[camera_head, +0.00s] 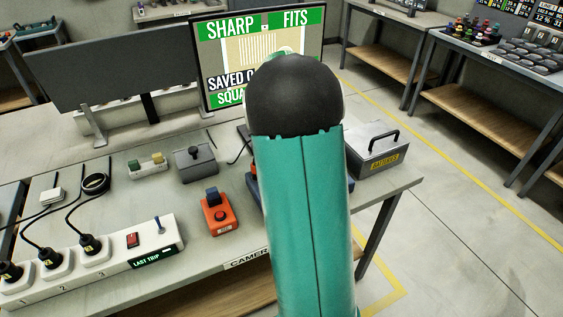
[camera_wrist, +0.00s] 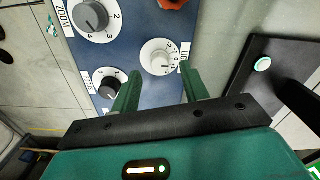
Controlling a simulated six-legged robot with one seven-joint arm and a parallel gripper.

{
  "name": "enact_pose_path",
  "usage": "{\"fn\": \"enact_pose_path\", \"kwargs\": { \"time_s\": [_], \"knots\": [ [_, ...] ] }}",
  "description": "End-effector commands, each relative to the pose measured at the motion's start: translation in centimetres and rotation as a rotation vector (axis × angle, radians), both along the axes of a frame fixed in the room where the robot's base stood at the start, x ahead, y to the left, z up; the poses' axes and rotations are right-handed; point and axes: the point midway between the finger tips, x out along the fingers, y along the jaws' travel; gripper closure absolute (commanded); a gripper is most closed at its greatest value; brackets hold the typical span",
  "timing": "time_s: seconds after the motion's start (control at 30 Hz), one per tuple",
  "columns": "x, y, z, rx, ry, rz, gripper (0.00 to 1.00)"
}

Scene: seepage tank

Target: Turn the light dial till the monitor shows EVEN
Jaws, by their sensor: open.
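The monitor (camera_head: 232,55) in the head view shows SHARP, FITS, a partly hidden SAVED line and a cut-off SQUA. My arm covers its lower right part, and I see no EVEN on the visible part. In the wrist view a blue panel (camera_wrist: 128,35) carries several dials. A white dial (camera_wrist: 158,57) with numbers sits beside a label mostly hidden by a finger; it seems to be the light dial. My gripper (camera_wrist: 160,75) is open, its two green fingers either side of the white dial's near edge. I cannot tell whether they touch it.
A grey zoom dial (camera_wrist: 90,17) and another dark dial (camera_wrist: 110,85) are close to the left finger. A red knob (camera_wrist: 173,3) is at the top. An orange box (camera_head: 219,214), a power strip (camera_head: 90,264) and a batteries box (camera_head: 374,153) stand on the bench.

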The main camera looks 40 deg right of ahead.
Motion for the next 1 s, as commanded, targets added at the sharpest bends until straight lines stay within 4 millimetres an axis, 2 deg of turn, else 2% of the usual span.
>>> {"fn": "enact_pose_path", "kwargs": {
  "time_s": [0.03, 0.3, 0.5, 0.67, 1.0],
  "knots": [
    [0.1, 0.0, 1.2, -0.002, -0.005, 0.001, 0.55],
    [0.1, 0.0, 7.2, -0.003, -0.004, 0.001, 0.55],
    [0.1, -0.1, 10.2, -0.003, -0.003, 0.001, 0.55],
    [0.0, 0.0, 11.0, -0.001, -0.001, 0.0, 0.55],
    [0.0, 0.0, 11.0, -0.001, -0.001, 0.0, 0.55]
  ]
}}
